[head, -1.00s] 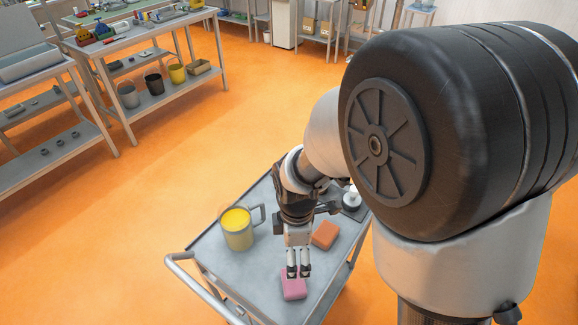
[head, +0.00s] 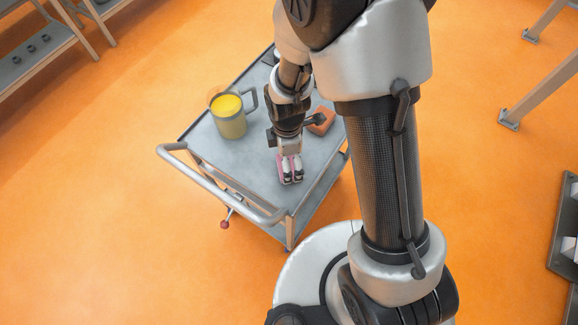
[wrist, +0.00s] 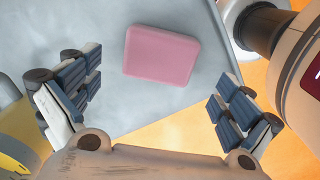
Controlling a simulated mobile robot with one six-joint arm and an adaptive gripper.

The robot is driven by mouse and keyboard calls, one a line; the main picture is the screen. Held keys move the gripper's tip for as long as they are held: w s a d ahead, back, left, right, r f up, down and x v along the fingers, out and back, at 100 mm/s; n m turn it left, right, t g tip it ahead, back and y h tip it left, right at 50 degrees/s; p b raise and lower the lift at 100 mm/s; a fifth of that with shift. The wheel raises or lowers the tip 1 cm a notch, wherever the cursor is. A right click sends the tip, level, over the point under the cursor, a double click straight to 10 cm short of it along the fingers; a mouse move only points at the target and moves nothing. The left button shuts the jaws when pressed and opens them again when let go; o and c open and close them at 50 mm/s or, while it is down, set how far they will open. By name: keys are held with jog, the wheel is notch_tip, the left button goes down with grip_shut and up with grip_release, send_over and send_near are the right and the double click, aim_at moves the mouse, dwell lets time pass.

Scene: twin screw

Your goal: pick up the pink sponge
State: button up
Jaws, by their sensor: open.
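The pink sponge (wrist: 161,55) lies flat on the grey cart top (wrist: 100,25), a rounded block seen whole in the wrist view. In the head view the pink sponge (head: 280,168) is mostly hidden behind my fingers. My gripper (head: 291,180) points down over the cart near its handle end. In the wrist view my gripper (wrist: 160,100) is open, its ribbed blue pads wide apart and empty. The sponge shows ahead of the pads, between their lines, and nothing is held. The height of the fingertips above it is hard to tell.
A yellow-filled mug (head: 229,117) stands left of my gripper on the cart. An orange block (head: 321,121) lies on the right side. The cart's handle (head: 215,187) rises at the near left edge. Orange floor surrounds the cart.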

notch_tip(320, 180, down, 5)
jog(key=shift+w+d+r+b, duration=0.1)
jog(key=shift+d+b, duration=0.05)
jog(key=shift+b, duration=0.85)
jog(key=shift+c, duration=0.3)
jog(key=c, duration=1)
jog(key=shift+r, duration=0.1)
notch_tip(320, 180, up, 20)
jog(key=p, duration=0.7)
jog(key=w+d+m, duration=0.2)
jog(key=d+m, duration=0.1)
jog(key=m, duration=0.3)
jog(key=w+d+m, duration=0.1)
jog(key=d+m, duration=0.3)
jog(key=m, duration=0.3)
jog(key=w+d+f+m, duration=0.1)
jog(key=w+d+m, duration=0.1)
jog(key=d+m, duration=0.2)
jog(key=shift+w+f+m, duration=0.1)
jog(key=shift+w+m, duration=0.2)
jog(key=shift+m, duration=0.9)
